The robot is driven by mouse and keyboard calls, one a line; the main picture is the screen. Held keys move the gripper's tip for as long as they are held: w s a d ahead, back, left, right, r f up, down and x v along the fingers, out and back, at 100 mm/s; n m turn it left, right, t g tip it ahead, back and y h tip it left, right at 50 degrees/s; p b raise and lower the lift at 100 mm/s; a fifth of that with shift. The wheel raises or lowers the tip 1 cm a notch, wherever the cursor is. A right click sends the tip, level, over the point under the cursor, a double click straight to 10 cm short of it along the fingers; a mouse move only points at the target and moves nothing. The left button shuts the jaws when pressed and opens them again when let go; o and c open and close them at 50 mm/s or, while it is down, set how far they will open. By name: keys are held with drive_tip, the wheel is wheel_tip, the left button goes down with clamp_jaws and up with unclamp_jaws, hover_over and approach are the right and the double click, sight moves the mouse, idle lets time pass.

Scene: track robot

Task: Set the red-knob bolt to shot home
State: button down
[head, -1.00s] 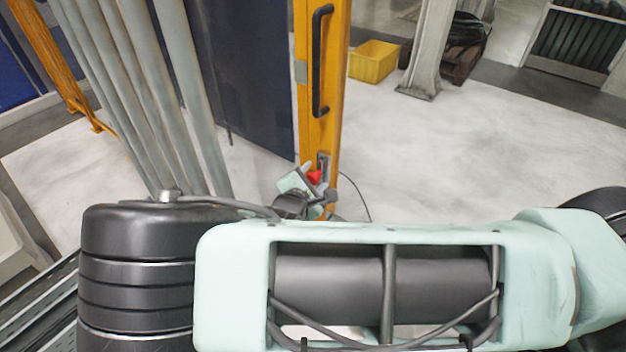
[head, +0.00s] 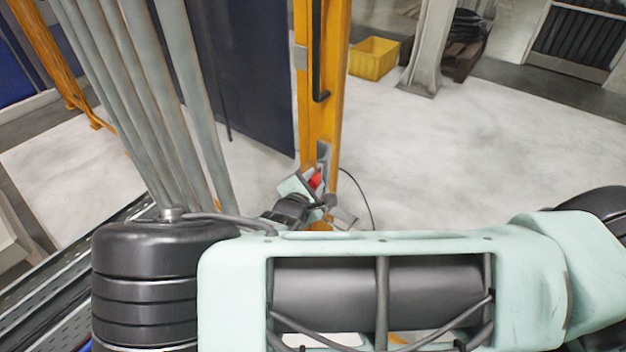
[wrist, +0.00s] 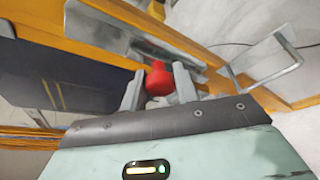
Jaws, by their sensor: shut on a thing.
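The red knob (head: 316,180) of the bolt sits low on the yellow upright (head: 322,125), just below a grey metal plate (head: 324,154). In the wrist view the round red knob (wrist: 159,80) lies between the two grey fingers of my gripper (wrist: 160,88), which is shut on it. A grey bolt part (wrist: 180,55) runs along the yellow member behind the knob. My gripper (head: 317,189) is partly hidden in the head view by my own arm. I cannot tell how far the bolt is thrown.
A grey U-shaped bracket (wrist: 262,62) stands out to the right of the knob in the wrist view. A black handle (head: 319,60) is on the upright, with a dark blue panel (head: 240,70) to its left. A yellow crate (head: 374,60) stands behind. Floor to the right is clear.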

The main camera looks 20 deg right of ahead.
drive_tip(key=shift+f, duration=0.2)
drive_tip(key=c, duration=1.1)
unclamp_jaws()
drive_tip(key=shift+w, duration=0.1)
drive_tip(key=shift+o, duration=0.2)
drive_tip(key=b+v, duration=0.4)
drive_tip(key=v, duration=1.3)
drive_tip(key=shift+s, duration=0.25)
drive_tip(key=shift+r, duration=0.1)
